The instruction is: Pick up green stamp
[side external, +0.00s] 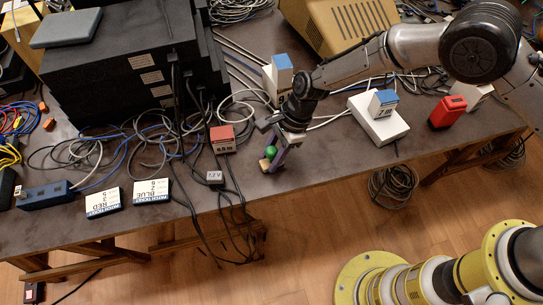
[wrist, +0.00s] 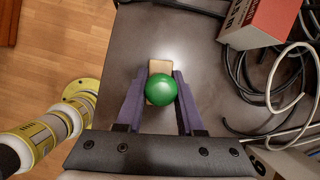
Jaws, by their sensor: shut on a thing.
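The green stamp (wrist: 161,89) has a round green knob on a pale, wood-coloured block and is near the table's front edge. My gripper (wrist: 162,78) is shut on it, with one purple finger on each side of the block. In the side external view the green knob (side external: 270,152) shows between the fingers of my gripper (side external: 272,163). The stamp's underside is hidden, so I cannot tell whether it touches the table.
A red box (side external: 222,139) stands just left of my gripper, with loose cables around it. A white box (side external: 379,120) and a red object (side external: 447,111) are to the right. The table's front edge is close.

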